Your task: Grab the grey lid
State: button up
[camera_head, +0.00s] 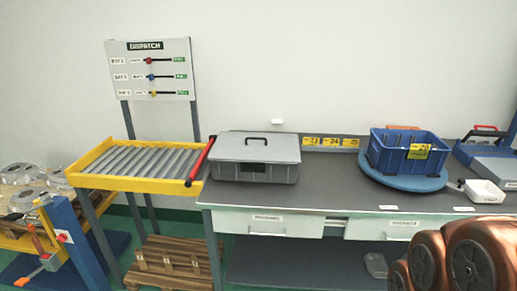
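The grey lid (238,151) lies on top of a grey box (228,170) at the left end of the dark workbench. A black handle (255,138) stands up from the middle of the lid. The lid looks flat and closed over the box, so the inside of the box is hidden. My gripper is not in view. Copper-coloured links with dark round caps at the lower right look like parts of my own arm, well to the right of the lid and nearer the camera.
The workbench (325,185) is bare between the box and a blue round stand (435,184) carrying a blue crate (385,153). A yellow-framed roller conveyor (97,182) with a red bar (200,160) adjoins the box's left side.

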aim_at(254, 146)
jog(key=u, duration=0.4)
jog(key=i, duration=1.6)
jog(key=u, duration=0.2)
